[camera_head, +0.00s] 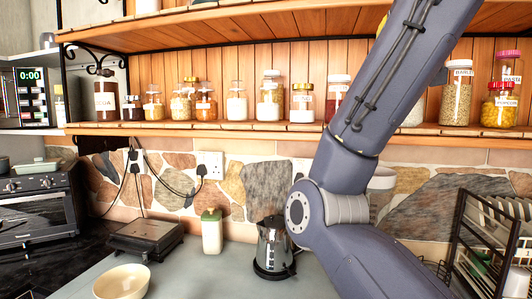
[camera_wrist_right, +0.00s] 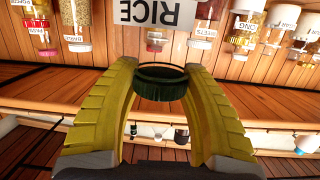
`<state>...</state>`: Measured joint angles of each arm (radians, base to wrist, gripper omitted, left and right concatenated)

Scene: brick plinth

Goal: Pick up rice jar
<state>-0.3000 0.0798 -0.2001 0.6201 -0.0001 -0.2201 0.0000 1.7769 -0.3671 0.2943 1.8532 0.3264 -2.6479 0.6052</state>
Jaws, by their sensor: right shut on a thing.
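The rice jar shows upside down in the right wrist view, with a white RICE label (camera_wrist_right: 155,13) at the top edge and a dark green lid (camera_wrist_right: 160,84) below it. The yellow fingers of my right gripper (camera_wrist_right: 162,72) are on both sides of the lid, shut on the jar. In the head view my right arm rises across the right half, and its gripper is out of frame above. I cannot make out the rice jar there. My left gripper is in neither view.
A wooden shelf (camera_head: 230,127) holds several labelled jars, with an upper shelf (camera_head: 230,32) above. Below stand a kettle (camera_head: 272,245), a white-green canister (camera_head: 211,232), a bowl (camera_head: 122,282) and a dish rack (camera_head: 470,235). Part of the front counter is clear.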

